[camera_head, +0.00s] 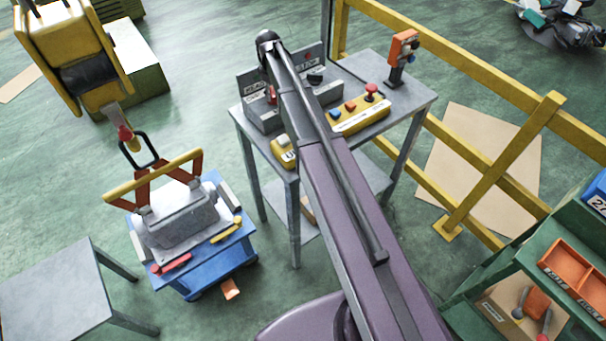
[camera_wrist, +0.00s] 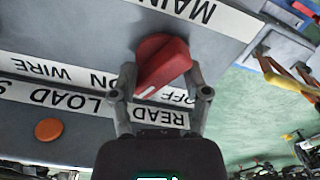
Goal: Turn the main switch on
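The main switch is a red rotary knob (camera_wrist: 163,58) on a grey panel (camera_wrist: 70,30), seen in the wrist view beside a partly visible "MAIN" label. Its white mark points down and left in that picture, between the "ON" and "OFF" lettering. My gripper (camera_wrist: 161,74) has its two fingers spread on either side of the knob; I cannot tell whether they touch it. In the head view a little of the red switch (camera_head: 271,95) shows on the grey control box (camera_head: 262,117), left of my arm. My gripper is hidden there.
The box stands on a grey table (camera_head: 408,92) with a yellow button box (camera_head: 362,115) and an orange post device (camera_head: 402,48). Yellow railing (camera_head: 490,175) runs behind and right. A blue cart (camera_head: 220,265) stands left. An orange button (camera_wrist: 48,130) is near my gripper.

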